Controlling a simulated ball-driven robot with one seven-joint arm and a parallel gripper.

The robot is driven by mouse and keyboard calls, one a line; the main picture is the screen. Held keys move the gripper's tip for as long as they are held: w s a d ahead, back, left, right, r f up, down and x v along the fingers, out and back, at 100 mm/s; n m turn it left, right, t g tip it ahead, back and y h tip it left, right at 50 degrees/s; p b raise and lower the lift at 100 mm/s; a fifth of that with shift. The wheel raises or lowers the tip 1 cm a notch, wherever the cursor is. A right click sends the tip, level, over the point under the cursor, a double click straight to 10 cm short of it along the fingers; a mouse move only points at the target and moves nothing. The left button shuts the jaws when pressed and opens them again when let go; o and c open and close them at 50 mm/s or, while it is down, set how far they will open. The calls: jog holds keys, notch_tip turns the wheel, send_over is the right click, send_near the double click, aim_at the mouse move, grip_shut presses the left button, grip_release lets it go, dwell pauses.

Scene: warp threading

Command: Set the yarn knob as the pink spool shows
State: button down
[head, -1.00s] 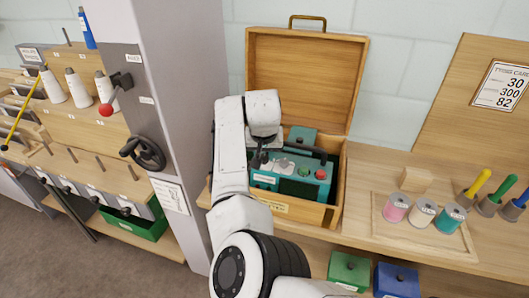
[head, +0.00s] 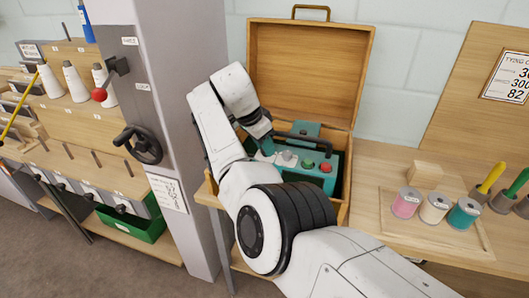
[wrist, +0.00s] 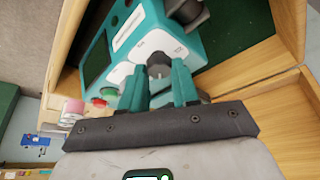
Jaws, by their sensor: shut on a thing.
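The teal control box (head: 290,172) sits inside an open wooden case (head: 345,165). My gripper (wrist: 160,80) has its teal fingers on either side of a dark grey knob (wrist: 158,66) on the panel and is shut on it. In the head view my gripper (head: 264,148) reaches the panel's left part, hiding that knob. A grey knob (head: 288,155), a green button (head: 308,163) and a red button (head: 325,168) show to its right. The knob's setting and label are too small to read. The pink spool (head: 407,203) stands upright on the bench at right; its label is unreadable.
A white spool (head: 435,208) and a teal spool (head: 464,214) stand beside the pink one. The case's raised lid (head: 310,70) is behind the box. A grey post (head: 165,130) with a lever and a handwheel is close at left.

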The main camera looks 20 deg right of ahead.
jog(key=shift+w+m+g+b, duration=0.1)
jog(key=shift+m+g+b, duration=0.3)
jog(key=shift+m+b, duration=0.7)
jog(key=c, duration=0.8)
grip_release()
jog(key=shift+c, duration=0.2)
jog(key=v, duration=1)
jog(key=shift+a+r+p, duration=0.25)
jog(key=shift+r+p, duration=0.1)
jog(key=shift+p, duration=0.1)
